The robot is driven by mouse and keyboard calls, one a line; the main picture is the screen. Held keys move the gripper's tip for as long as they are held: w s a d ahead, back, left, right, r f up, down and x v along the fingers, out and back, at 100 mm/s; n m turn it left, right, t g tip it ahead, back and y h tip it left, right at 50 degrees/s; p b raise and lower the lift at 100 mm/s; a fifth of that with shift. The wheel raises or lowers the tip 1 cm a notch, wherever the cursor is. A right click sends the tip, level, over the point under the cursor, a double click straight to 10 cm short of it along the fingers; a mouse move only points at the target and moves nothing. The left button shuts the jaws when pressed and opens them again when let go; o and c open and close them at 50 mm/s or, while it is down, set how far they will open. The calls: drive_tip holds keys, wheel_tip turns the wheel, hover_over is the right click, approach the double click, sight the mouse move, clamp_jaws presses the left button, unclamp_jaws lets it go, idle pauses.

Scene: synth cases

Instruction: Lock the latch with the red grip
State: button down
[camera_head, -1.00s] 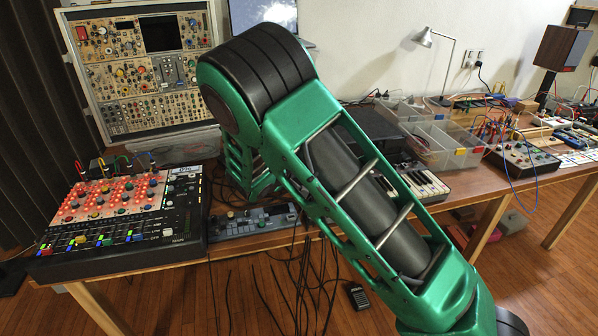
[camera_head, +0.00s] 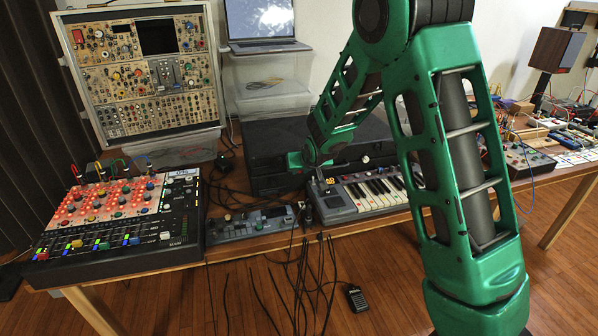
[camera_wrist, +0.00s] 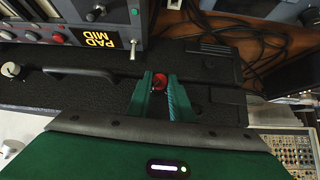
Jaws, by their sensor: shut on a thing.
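A red grip (camera_wrist: 160,82) shows in the wrist view between the two green fingertips of my gripper (camera_wrist: 162,88), which is shut on it. The grip sits at the front of a black case (camera_wrist: 115,97) with a dark bar handle (camera_wrist: 80,75) to its left. The fingers hide most of the latch body, so I cannot tell its position. In the head view the black case (camera_head: 285,133) stands at the back of the table. My wrist is at its front, and the red grip is hidden there.
A small keyboard (camera_head: 365,193) sits close in front of the case, near my wrist. A mixer with coloured knobs (camera_head: 115,225) and a grey-blue box (camera_head: 250,223) stand left. Cables hang over the table's front edge. A laptop (camera_head: 262,20) rests on clear bins behind.

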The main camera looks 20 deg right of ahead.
drive_tip(key=shift+s+f+y, duration=0.2)
drive_tip(key=shift+f+y, duration=0.1)
drive_tip(key=shift+y, duration=0.1)
idle(0.3)
drive_tip(key=c, duration=1.6)
unclamp_jaws()
drive_tip(key=shift+w+d+r, duration=0.1)
drive_tip(key=shift+r, duration=0.1)
drive_tip(key=v, duration=1)
drive_tip(key=shift+s+r, duration=0.15)
drive_tip(key=shift+s, duration=0.05)
drive_tip(key=shift+d, duration=0.15)
